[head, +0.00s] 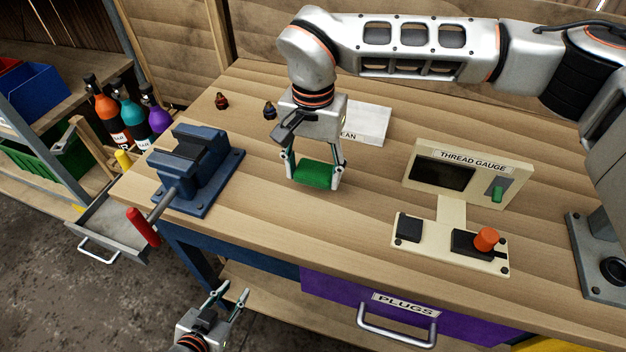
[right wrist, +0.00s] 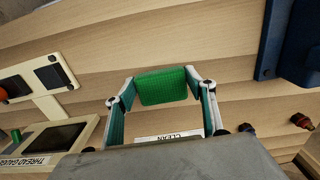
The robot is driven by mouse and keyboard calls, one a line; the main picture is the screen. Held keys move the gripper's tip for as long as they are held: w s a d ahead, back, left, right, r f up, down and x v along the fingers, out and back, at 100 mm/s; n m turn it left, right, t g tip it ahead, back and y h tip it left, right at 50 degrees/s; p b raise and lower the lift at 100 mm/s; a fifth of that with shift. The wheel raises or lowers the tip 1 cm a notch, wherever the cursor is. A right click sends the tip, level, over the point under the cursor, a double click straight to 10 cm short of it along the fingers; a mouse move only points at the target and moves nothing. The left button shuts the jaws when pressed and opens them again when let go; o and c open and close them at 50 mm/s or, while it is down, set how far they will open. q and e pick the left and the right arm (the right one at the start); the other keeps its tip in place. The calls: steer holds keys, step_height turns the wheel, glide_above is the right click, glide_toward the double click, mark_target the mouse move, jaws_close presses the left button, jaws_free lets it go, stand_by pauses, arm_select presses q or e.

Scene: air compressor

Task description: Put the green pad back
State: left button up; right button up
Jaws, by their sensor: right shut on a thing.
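The green pad (head: 314,174) is held between the fingers of my right gripper (head: 315,180), over the middle of the workbench. In the right wrist view the pad (right wrist: 162,86) spans the gap between both fingertips of the right gripper (right wrist: 161,88). I cannot tell whether the pad touches the bench. A white block marked "CLEAN" (head: 368,126) lies behind the right gripper, its label partly hidden by it; its edge also shows in the right wrist view (right wrist: 170,138). My left gripper (head: 229,296) is open and empty, low in front of the bench.
A blue vise (head: 196,165) stands at the bench's left edge. The thread gauge (head: 466,172) and its base with an orange knob (head: 486,239) stand right. A red plug (head: 222,101) and a dark blue plug (head: 269,109) stand at the back. Bench between vise and gauge is largely clear.

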mark_target(313, 174)
steer(key=shift+f, duration=1.75)
steer(key=shift+f, duration=0.1)
steer(key=o, duration=1)
steer(key=shift+o, duration=0.2)
step_height(313, 174, up, 12)
steer(key=shift+r+b, duration=0.15)
steer(key=shift+b, duration=0.15)
